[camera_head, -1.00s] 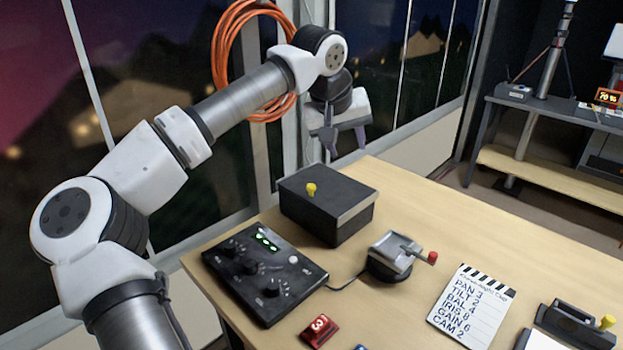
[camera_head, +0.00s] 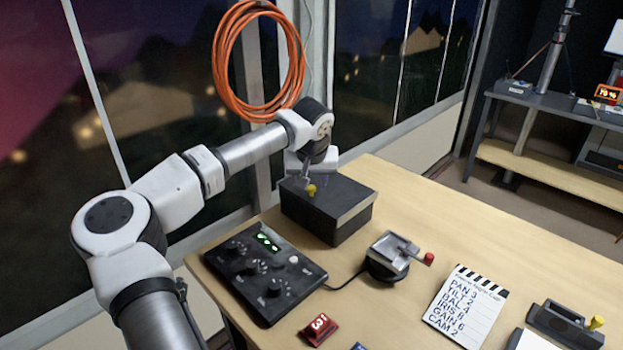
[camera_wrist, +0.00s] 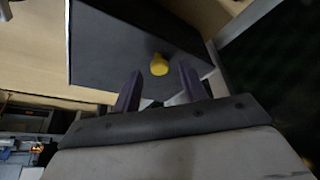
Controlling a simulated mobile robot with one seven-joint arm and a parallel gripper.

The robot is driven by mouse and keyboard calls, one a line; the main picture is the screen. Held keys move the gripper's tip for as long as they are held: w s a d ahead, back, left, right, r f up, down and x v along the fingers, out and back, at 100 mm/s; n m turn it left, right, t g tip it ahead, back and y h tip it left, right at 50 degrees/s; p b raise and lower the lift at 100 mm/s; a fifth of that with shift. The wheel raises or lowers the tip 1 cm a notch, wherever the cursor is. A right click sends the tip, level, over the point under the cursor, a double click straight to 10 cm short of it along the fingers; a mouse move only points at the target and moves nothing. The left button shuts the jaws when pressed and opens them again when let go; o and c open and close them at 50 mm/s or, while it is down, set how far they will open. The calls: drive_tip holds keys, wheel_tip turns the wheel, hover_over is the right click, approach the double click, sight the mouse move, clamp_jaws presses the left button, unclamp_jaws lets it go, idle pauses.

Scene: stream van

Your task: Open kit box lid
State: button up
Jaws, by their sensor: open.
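The kit box (camera_head: 338,218) is a dark box at the back left of the table, with its lid (camera_head: 345,197) closed. A yellow knob (camera_head: 311,190) sticks up from the lid. My gripper (camera_head: 315,183) is low over the far left part of the lid, close to the knob. In the wrist view the lid (camera_wrist: 115,50) fills the upper middle. The yellow knob (camera_wrist: 159,65) shows there just beyond and between the two open fingers of my gripper (camera_wrist: 158,85). I cannot tell whether a finger touches the lid.
A black control panel (camera_head: 262,268) with knobs stands in front of the box. A small joystick unit (camera_head: 392,257) with a red tip is to its right. A clapperboard note (camera_head: 465,305) lies further right. The table's right back (camera_head: 450,215) is clear. An orange cable coil (camera_head: 258,112) hangs behind.

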drive_tip(key=shift+w+f, duration=0.2)
drive_tip(key=shift+f, duration=0.3)
clamp_jaws()
drive_tip(key=shift+d, duration=0.1)
